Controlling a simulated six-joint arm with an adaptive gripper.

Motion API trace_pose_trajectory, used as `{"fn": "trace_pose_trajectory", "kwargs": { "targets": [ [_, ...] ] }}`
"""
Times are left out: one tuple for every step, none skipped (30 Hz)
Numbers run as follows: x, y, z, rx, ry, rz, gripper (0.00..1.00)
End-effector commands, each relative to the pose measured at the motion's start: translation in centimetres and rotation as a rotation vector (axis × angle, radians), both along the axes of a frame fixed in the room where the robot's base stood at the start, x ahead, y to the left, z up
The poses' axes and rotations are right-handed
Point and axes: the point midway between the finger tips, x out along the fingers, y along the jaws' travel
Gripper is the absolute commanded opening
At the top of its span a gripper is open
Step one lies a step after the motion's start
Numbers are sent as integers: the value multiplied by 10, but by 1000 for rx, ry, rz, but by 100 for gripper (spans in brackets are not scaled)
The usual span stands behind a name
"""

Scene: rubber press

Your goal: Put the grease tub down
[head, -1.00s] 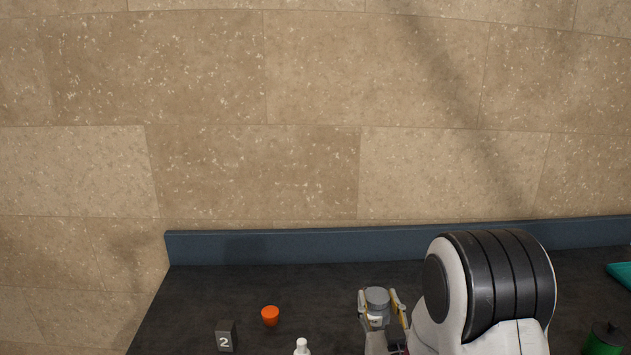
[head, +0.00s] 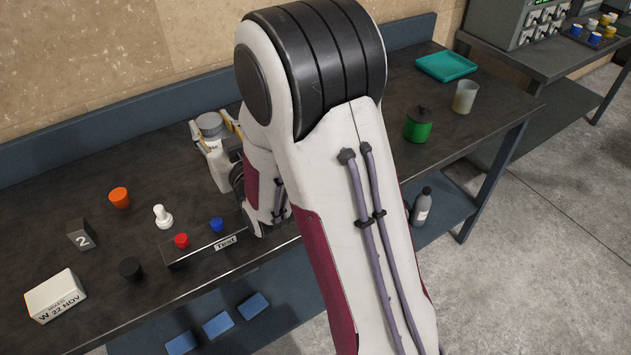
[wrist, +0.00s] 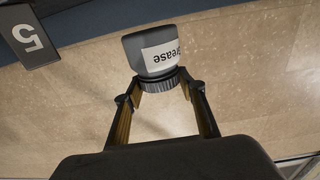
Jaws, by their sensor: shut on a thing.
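The grease tub (wrist: 148,52) is dark grey with a white label reading "Grease". It appears upside down in the wrist view. My gripper (wrist: 164,86) is shut on it around its ribbed lid. In the head view the tub (head: 210,124) shows its grey lid between the fingers of my gripper (head: 213,130), over the back part of the dark bench (head: 60,205). Whether the tub's base touches the bench cannot be told. My arm covers the bench just right of it.
A block marked 5 (wrist: 30,35) shows in the wrist view. A green container (head: 418,126) and teal tray (head: 446,66) are right.

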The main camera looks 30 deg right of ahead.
Motion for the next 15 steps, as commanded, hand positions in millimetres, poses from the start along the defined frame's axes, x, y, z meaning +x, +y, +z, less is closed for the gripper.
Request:
{"fn": "trace_pose_trajectory", "kwargs": {
  "targets": [
    [0,0,7,0,-6,0,4],
    [0,0,10,0,-5,0,4],
    [0,0,13,0,-6,0,4],
    [0,0,16,0,-6,0,4],
    [0,0,19,0,-6,0,5],
    [0,0,22,0,-6,0,5],
    [1,-2,23,0,-5,2,5],
    [3,-5,24,0,-5,6,5],
    [4,-6,25,0,-4,13,5],
    [6,-8,26,-1,-4,17,5],
    [7,-10,28,-1,-4,24,5],
    [8,-12,30,-1,-5,31,5],
    [10,-14,31,0,-5,36,5],
    [11,-16,33,-1,-5,43,5],
    [12,-18,35,-1,-5,52,5]
  ]
}}
